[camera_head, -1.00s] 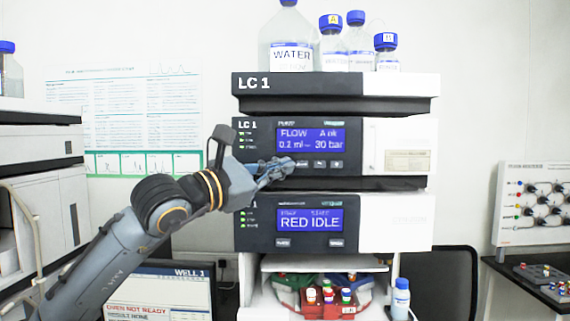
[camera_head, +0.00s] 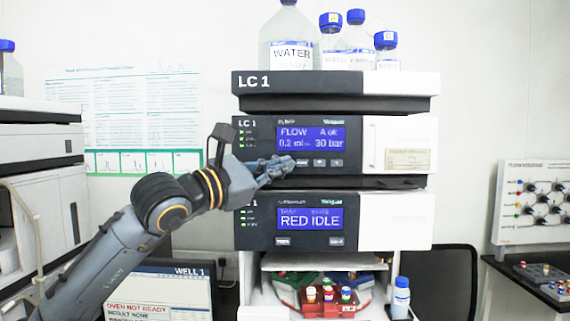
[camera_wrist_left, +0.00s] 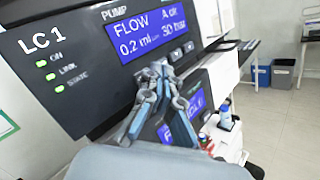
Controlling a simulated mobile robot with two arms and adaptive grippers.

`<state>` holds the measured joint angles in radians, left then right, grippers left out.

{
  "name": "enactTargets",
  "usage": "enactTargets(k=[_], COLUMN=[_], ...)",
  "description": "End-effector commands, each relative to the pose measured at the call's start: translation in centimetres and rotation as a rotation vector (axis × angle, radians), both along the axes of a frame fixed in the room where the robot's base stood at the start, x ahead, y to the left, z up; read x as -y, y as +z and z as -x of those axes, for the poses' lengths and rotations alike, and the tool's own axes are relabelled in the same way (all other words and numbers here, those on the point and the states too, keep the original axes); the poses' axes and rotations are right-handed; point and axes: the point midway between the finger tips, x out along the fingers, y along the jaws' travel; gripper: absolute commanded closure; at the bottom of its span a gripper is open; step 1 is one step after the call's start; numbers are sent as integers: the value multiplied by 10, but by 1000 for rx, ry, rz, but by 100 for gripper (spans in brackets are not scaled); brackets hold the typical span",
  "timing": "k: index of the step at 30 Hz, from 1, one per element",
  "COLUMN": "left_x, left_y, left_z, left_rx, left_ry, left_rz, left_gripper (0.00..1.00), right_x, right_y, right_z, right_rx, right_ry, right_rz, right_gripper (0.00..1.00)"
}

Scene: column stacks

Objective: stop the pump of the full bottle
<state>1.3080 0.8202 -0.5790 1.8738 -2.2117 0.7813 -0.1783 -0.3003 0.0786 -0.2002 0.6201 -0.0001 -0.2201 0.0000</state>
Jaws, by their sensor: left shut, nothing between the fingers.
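The pump module (camera_head: 260,166) of LC 1 is the upper box of the stack. Its blue display (camera_head: 311,138) reads FLOW 0.2 ml, A ok, 30 bar. A row of small dark buttons (camera_head: 319,162) lies under the display. My left gripper (camera_head: 291,163) is shut and empty, with its tips in front of the left end of that row, covering part of it. In the left wrist view, its fingertips (camera_wrist_left: 160,70) are just below the display (camera_wrist_left: 147,32); contact cannot be told. My right gripper is out of view.
Below the pump, a second module (camera_head: 384,222) has a display reading RED IDLE. A tray with coloured-cap vials (camera_head: 328,295) and a small blue-capped bottle (camera_head: 401,298) are lower down. A monitor (camera_head: 165,290) stands lower left. A bench (camera_head: 520,290) is at right.

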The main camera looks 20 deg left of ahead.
Motion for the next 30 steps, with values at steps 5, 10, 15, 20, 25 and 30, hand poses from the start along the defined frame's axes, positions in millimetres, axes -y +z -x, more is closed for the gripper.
enactTargets(k=[5, 10, 15, 20, 25, 30], left_x=[0, -1, -2, -2, -2, -3], left_y=[0, 0, 0, 1, 0, 0], left_z=[0, -4, -8, -8, -8, -10], left_rx=[0, 0, 0, 0, 0, 0], left_ry=[0, 1, -1, 0, 0, 0], left_rz=[0, 1, 1, 0, 0, 0], left_gripper=[100, 100, 100, 100, 100, 100], right_x=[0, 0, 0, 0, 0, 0], right_y=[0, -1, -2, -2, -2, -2], right_z=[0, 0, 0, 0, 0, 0], right_rx=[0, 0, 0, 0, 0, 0], right_ry=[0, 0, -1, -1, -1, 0], right_rz=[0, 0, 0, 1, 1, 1], right_gripper=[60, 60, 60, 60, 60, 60])
